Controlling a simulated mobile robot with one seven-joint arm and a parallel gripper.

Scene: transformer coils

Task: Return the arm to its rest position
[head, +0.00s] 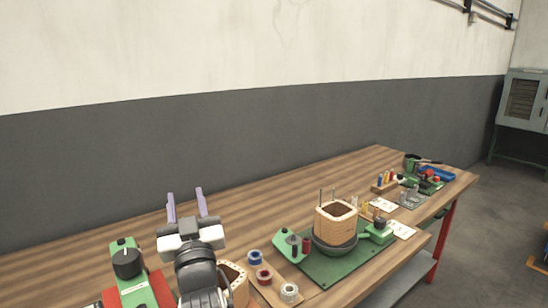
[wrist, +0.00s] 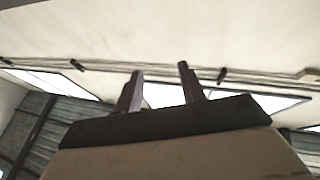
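My gripper (head: 186,207) points upward at the lower left of the head view, with its two pale purple fingers apart and nothing between them. The dark arm link below it shows at the bottom edge of the head view. In the wrist view my gripper (wrist: 160,88) shows two dark fingers standing apart, with only the ceiling and bright windows behind them. The wooden workbench (head: 190,218) lies around and behind the gripper in the head view. The arm hides part of the bench and of a wooden coil form (head: 236,284).
A green and red device (head: 128,265) stands left of my arm. Spools (head: 264,276) sit on a board to the right. A green mat (head: 318,272) carries a wooden coil (head: 336,222). More tools (head: 425,178) lie at the far end. The back of the bench is clear.

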